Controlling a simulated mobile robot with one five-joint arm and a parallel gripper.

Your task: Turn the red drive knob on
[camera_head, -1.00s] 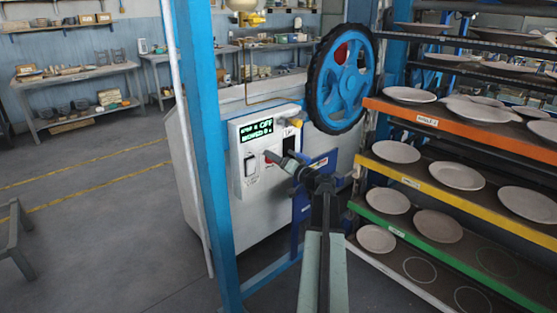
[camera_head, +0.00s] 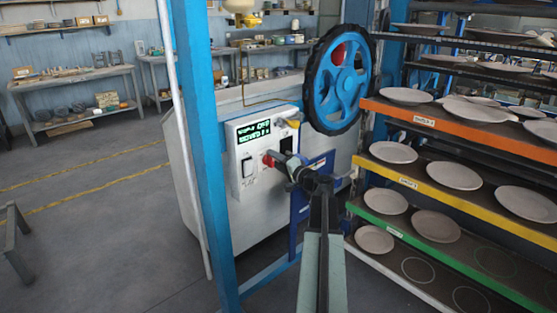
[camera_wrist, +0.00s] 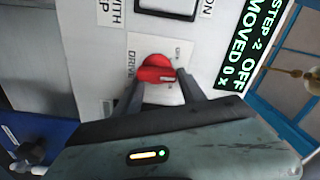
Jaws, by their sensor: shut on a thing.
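The red drive knob (camera_wrist: 154,69) sits on the white control panel (camera_head: 233,194); its label reads "DRIVE" in the wrist view. It also shows in the head view (camera_head: 268,160), partly covered by my gripper. My gripper (camera_wrist: 158,80) is shut on the red drive knob, with one dark finger on each side of it. In the head view my gripper (camera_head: 276,159) reaches the panel from the right. The green display (camera_wrist: 248,45) shows "OFF" and "MOVED 0".
A black-and-blue handwheel (camera_head: 338,80) stands above and right of the panel. A blue post (camera_head: 197,130) rises at its left. Shelves with plates (camera_head: 453,175) stand to the right. A rocker switch (camera_head: 248,168) is left of the knob.

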